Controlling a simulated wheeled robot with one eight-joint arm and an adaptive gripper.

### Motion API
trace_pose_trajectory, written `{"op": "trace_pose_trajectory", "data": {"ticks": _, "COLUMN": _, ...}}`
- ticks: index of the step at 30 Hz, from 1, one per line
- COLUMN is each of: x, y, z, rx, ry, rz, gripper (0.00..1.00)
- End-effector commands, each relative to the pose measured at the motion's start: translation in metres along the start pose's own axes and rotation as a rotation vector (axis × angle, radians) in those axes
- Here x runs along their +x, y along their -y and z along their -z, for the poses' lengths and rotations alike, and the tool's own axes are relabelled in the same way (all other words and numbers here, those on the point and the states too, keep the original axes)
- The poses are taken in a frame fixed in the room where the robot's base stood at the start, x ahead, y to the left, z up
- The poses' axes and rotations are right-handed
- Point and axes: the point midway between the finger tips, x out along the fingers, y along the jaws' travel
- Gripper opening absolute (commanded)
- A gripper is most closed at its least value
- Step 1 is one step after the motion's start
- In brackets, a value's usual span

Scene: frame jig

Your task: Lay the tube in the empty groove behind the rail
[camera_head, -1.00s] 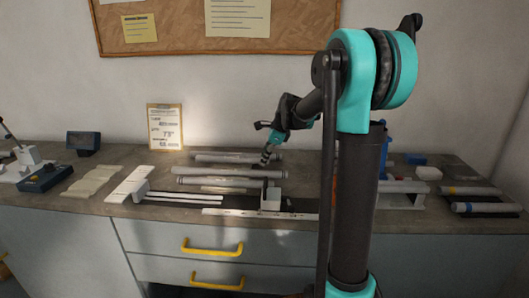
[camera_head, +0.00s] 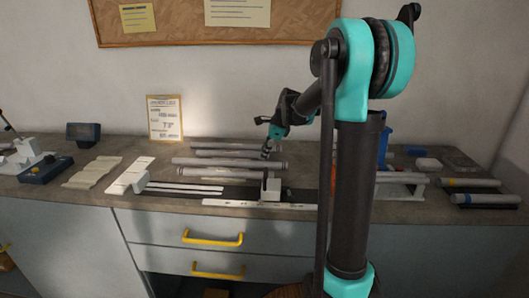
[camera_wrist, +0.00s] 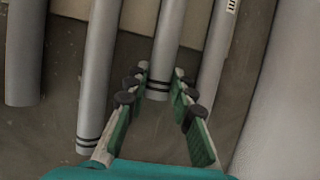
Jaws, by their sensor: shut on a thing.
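In the wrist view my gripper (camera_wrist: 157,100) is shut on a grey tube (camera_wrist: 165,40), near its end with dark bands. In the head view my gripper (camera_head: 267,152) is low over the right part of a group of grey tubes on the bench. A long tube (camera_head: 215,162) there runs left to right, just under the fingers. More tubes lie behind it, one of them at the back (camera_head: 225,145). Which of these is the held one is hard to tell in the head view. The rail and the empty groove cannot be made out for certain.
A white bracket (camera_head: 130,177) is to the left. Two banded tubes (camera_head: 485,199) lie at the far right. In the wrist view another banded tube (camera_wrist: 97,70) lies close left.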

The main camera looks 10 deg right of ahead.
Motion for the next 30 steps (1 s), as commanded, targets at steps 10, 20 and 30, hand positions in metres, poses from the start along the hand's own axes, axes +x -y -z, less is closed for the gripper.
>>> {"op": "trace_pose_trajectory", "data": {"ticks": 10, "x": 0.0, "y": 0.0, "z": 0.0, "rx": 0.0, "ry": 0.0, "rz": 0.0, "gripper": 0.48}}
{"op": "trace_pose_trajectory", "data": {"ticks": 20, "x": -0.014, "y": 0.0, "z": 0.0, "rx": 0.001, "ry": 0.0, "rz": 0.0, "gripper": 0.48}}
{"op": "trace_pose_trajectory", "data": {"ticks": 30, "x": -0.081, "y": 0.0, "z": 0.001, "rx": 0.001, "ry": -0.001, "rz": 0.0, "gripper": 0.48}}
